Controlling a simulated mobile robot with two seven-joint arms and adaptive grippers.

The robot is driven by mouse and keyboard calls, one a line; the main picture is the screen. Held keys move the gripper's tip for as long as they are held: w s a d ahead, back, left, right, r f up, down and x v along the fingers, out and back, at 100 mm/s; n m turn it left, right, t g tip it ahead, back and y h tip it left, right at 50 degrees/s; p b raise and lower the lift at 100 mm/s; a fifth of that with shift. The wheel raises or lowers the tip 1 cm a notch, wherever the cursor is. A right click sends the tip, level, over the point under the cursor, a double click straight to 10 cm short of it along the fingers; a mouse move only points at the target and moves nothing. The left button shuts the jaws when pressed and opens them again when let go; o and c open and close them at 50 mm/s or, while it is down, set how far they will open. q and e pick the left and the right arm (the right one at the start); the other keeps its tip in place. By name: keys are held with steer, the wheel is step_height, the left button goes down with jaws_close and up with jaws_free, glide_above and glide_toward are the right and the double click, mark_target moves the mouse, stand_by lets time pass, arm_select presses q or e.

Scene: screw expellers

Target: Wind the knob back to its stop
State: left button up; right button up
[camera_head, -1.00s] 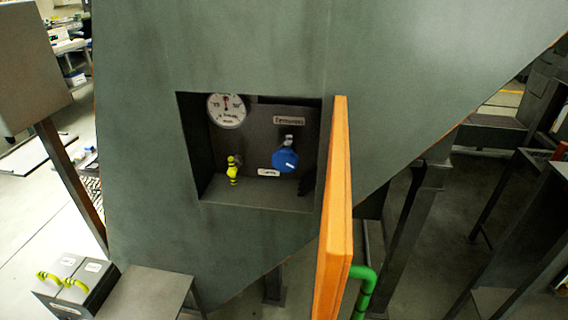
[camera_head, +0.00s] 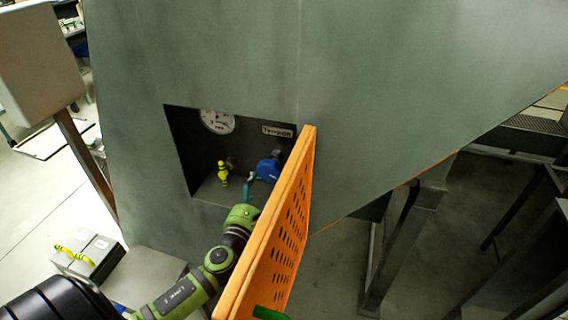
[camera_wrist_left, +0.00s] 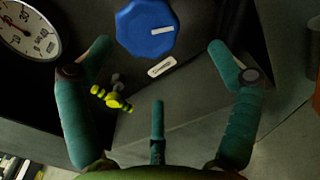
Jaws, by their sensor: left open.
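The blue faceted knob (camera_head: 268,170) sits in the dark recess of the grey-green machine, beside the open orange door. In the left wrist view the knob (camera_wrist_left: 140,36) shows a white pointer mark, tilted slightly up to the right. My left gripper (camera_head: 250,190) reaches into the recess just below the knob; the door edge hides part of it. In the wrist view my left gripper (camera_wrist_left: 160,52) is open, with teal fingers spread either side of the knob's lower part and a third finger below. No finger visibly touches the knob.
A yellow-and-black handle (camera_head: 223,173) stands left of the knob. A round gauge (camera_head: 217,121) and a "Tension" label (camera_head: 277,131) are above. The perforated orange door (camera_head: 275,235) stands close along the right of my left arm. A box with yellow handles (camera_head: 88,255) is at lower left.

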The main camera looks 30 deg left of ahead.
mark_target(268, 174)
arm_select(q)
steer(key=shift+w+d+r+m, duration=0.1)
steer(key=shift+r+m, duration=0.05)
steer(key=shift+r, duration=0.35)
steer(key=shift+w+r+m, duration=0.1)
steer(key=shift+r+m, duration=0.05)
steer(key=shift+r, duration=0.3)
steer(key=shift+w+r, duration=0.15)
steer(key=shift+w, duration=0.1)
steer(key=p+x, duration=0.1)
steer(key=x, duration=0.5)
steer(key=shift+w, duration=0.1)
steer(key=c, duration=1.1)
